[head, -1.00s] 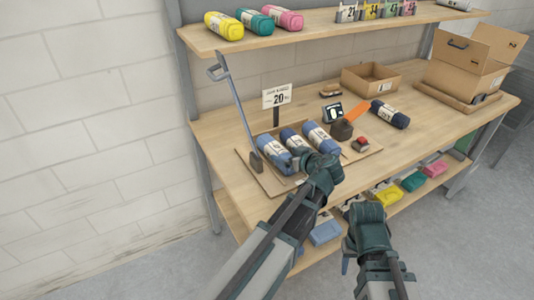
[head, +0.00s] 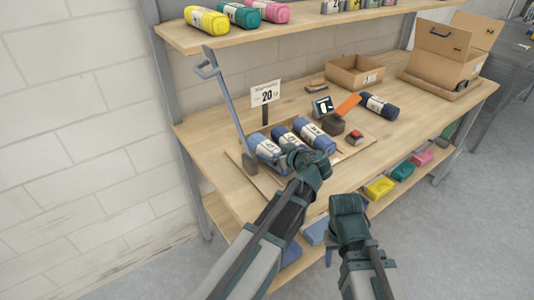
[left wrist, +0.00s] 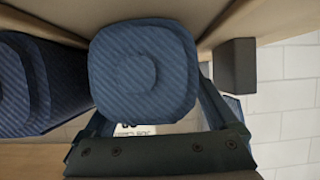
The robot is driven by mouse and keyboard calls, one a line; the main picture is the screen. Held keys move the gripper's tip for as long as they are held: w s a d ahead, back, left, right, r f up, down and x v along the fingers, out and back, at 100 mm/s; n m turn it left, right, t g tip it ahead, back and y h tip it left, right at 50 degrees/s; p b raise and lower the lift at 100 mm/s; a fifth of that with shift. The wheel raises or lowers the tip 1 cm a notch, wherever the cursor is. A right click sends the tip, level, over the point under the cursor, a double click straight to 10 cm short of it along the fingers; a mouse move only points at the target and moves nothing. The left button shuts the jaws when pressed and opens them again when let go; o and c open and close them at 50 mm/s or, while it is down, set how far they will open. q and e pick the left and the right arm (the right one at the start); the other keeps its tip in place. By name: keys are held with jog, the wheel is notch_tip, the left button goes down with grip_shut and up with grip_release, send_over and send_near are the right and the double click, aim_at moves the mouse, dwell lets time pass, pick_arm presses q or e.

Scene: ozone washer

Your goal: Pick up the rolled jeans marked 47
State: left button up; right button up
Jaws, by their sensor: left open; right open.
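Three blue rolled jeans with white labels lie side by side on a board (head: 240,158) on the table: a left roll (head: 262,146), a middle roll (head: 285,138) and a right roll (head: 316,136). Their numbers are too small to read surely, so I cannot tell which is 47. My left gripper (head: 296,158) is open at the near ends of the rolls. In the left wrist view, one roll's round end (left wrist: 145,72) lies in front of and between the open fingers, with another roll (left wrist: 40,85) to its left. My right gripper (head: 348,203) is open, empty, in front of the table.
A grey lever stand (head: 228,105) and a price sign (head: 265,96) stand by the rolls. A dark block (head: 331,123), a red button (head: 354,138) and another dark roll (head: 379,105) lie to the right. Boxes (head: 357,74) stand behind. Shelves are above and below.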

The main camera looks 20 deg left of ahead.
aim_at(273, 149)
pick_arm(q)
grip_shut()
dwell(0.4)
notch_tip(273, 149, up, 10)
jog(key=p, duration=1)
